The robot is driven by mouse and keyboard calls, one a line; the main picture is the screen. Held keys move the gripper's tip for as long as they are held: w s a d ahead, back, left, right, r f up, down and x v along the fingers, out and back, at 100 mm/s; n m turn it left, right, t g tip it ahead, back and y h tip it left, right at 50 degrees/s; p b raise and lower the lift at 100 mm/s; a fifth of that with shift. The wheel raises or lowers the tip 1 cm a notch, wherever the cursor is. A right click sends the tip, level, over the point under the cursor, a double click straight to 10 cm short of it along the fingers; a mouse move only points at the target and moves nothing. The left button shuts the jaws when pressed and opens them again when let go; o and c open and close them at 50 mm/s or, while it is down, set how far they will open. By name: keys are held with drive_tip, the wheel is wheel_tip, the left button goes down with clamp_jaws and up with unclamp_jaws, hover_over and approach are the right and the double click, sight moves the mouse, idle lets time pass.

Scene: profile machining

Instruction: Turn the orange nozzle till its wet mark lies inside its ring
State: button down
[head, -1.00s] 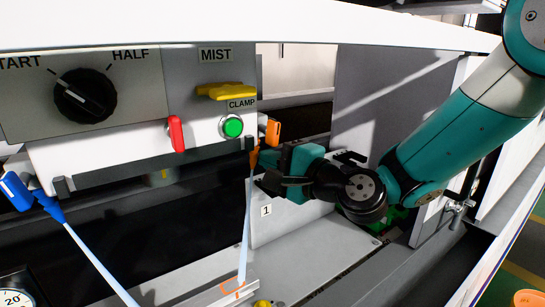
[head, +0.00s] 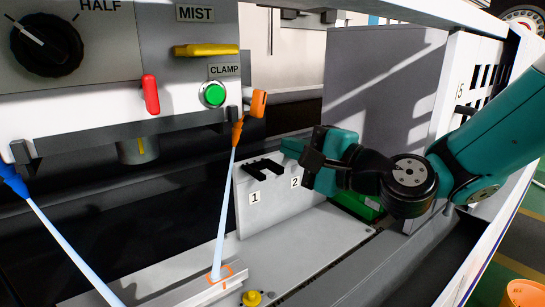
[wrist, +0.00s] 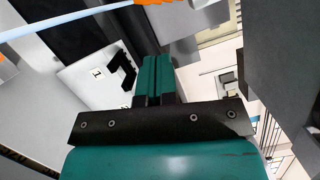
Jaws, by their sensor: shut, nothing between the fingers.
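The orange nozzle (head: 238,133) hangs below the front edge of the machine panel, with an orange block (head: 258,103) at its upper right. Its pale jet (head: 225,200) slants down to the metal profile below and also crosses the top left of the wrist view (wrist: 60,22). The jet's foot meets the profile at the orange ring (head: 229,268), seemingly near its left part. The wet mark is too small to tell whether it lies wholly inside. My gripper (head: 292,149) is to the right of the nozzle, apart from it; in the wrist view its fingers (wrist: 155,68) are together and empty.
A blue nozzle (head: 12,180) with its own jet is at the left. A grey plate with black holders (head: 264,168) marked 1 and 2 stands beside my gripper. A yellow knob (head: 251,298) is by the profile. The panel has a green button (head: 213,94) and red lever (head: 151,94).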

drive_tip(key=s+d+f+n+g+h+b, duration=0.1)
drive_tip(key=s+f+n+g+h, duration=0.1)
drive_tip(key=s+f+n+g, duration=0.35)
drive_tip(key=s+d+f+n+g+h+b, duration=0.1)
drive_tip(key=s+d+f+n+g+h, duration=0.15)
drive_tip(key=s+n, duration=0.6)
drive_tip(key=s+d+f+n+g+h, duration=0.3)
drive_tip(key=s+d+f+g+h, duration=0.1)
drive_tip(key=s+d, duration=0.3)
drive_tip(key=shift+s+d+h, duration=0.3)
drive_tip(key=shift+s+h, duration=0.45)
drive_tip(key=shift+s, duration=0.05)
